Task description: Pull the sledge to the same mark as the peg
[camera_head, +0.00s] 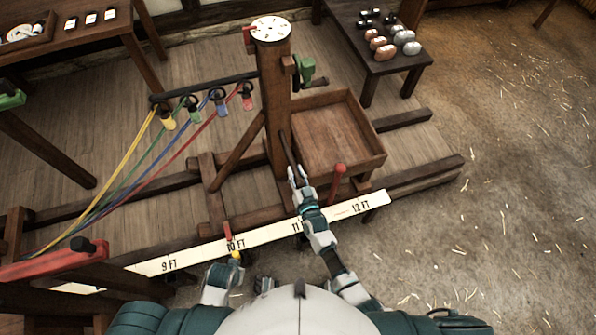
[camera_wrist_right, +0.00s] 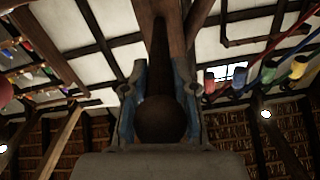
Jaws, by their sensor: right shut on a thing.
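The wooden sledge stands on dark rails, with an upright post (camera_head: 276,95) and an open box (camera_head: 335,135). My right gripper (camera_head: 296,174) is shut on a dark handle (camera_head: 287,150) at the post's foot. In the right wrist view its fingers close round the handle's dark rounded end (camera_wrist_right: 160,120). A pale scale board (camera_head: 200,252) marked 9 FT to 12 FT runs along the front. A small red peg (camera_head: 228,233) stands at the 10 FT mark. My left gripper (camera_head: 236,268) is low near the board; its jaws are unclear.
A red lever (camera_head: 338,171) rises beside the box. Coloured strands (camera_head: 130,165) run from hooks on the post's crossbar to the lower left. A red-topped wooden part (camera_head: 60,262) is at left. A dark table (camera_head: 375,50) with weights stands behind. The floor at right is clear.

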